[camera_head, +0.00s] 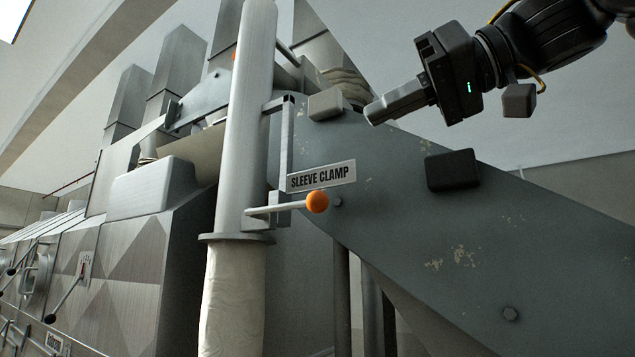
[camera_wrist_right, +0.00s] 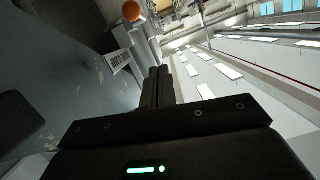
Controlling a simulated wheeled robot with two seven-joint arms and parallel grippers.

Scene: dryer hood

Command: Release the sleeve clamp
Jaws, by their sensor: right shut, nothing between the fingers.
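The sleeve clamp's lever ends in an orange ball knob (camera_head: 317,201). Its pale rod runs left to a bracket on the upright metal pipe (camera_head: 246,120), just above a pale fabric sleeve (camera_head: 232,295). A "SLEEVE CLAMP" label (camera_head: 321,176) sits just above the knob. My right gripper (camera_head: 372,114) is shut and empty, up and to the right of the knob and clear of it. In the right wrist view the shut fingers (camera_wrist_right: 158,75) point up the picture, with the orange knob (camera_wrist_right: 131,11) beyond them to the left. My left gripper is not in view.
A large grey-green sloping panel (camera_head: 450,215) fills the right side, with a dark block (camera_head: 453,170) and a grey block (camera_head: 326,104) on it. Metal machine housings with several levers stand at left. Open air lies between my right gripper and the knob.

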